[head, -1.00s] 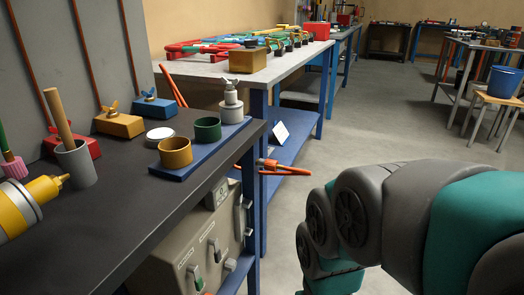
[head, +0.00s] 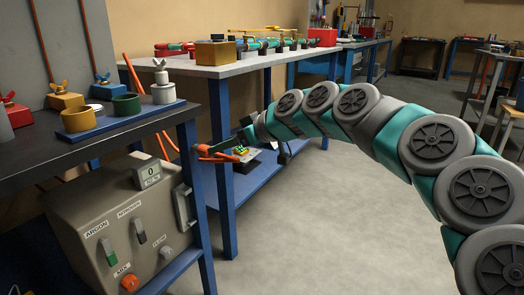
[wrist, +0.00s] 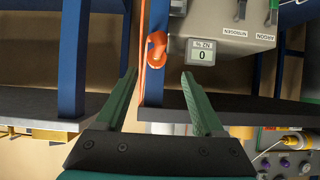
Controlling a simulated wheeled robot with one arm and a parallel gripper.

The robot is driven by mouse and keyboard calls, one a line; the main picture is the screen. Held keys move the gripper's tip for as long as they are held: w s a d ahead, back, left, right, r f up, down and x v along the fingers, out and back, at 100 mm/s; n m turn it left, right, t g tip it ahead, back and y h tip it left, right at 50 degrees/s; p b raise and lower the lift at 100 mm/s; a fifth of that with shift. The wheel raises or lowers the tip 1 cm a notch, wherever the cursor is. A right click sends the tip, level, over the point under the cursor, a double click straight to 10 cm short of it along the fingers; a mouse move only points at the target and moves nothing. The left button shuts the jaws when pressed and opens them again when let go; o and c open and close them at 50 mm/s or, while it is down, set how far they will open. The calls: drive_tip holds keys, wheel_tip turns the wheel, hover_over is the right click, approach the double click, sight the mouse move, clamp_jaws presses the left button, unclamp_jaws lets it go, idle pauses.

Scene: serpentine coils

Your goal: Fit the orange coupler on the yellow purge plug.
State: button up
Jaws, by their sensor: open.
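The orange coupler (head: 212,152) is on the orange hose by the right end of the near bench. In the wrist view the coupler (wrist: 156,46) shows just beyond the fingertips, roughly in line with the gap between them. My gripper (head: 228,142) reaches in from the right, close to the coupler in the head view. In the wrist view my gripper (wrist: 160,74) is open, with its two green fingers apart and nothing held. A yellow fitting (wrist: 297,140) shows at the lower right of the wrist view; I cannot tell if it is the yellow purge plug.
The near bench (head: 25,165) carries cups on a blue tray (head: 132,123). A grey gas cabinet (head: 110,230) stands below it. Another bench (head: 290,57) stands behind, with blue legs and a blue lower shelf (head: 238,190).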

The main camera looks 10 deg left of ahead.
sight(205, 151)
drive_tip(key=x, duration=0.8)
drive_tip(key=shift+w+d+f, duration=0.1)
drive_tip(key=shift+w+d, duration=0.05)
drive_tip(key=shift+w, duration=0.1)
drive_tip(key=shift+w+a+f, duration=0.2)
drive_tip(key=shift+w+a, duration=0.05)
drive_tip(key=shift+a, duration=0.25)
drive_tip(key=shift+b, duration=0.4)
idle(0.4)
drive_tip(key=shift+c, duration=0.3)
clamp_jaws()
idle(0.6)
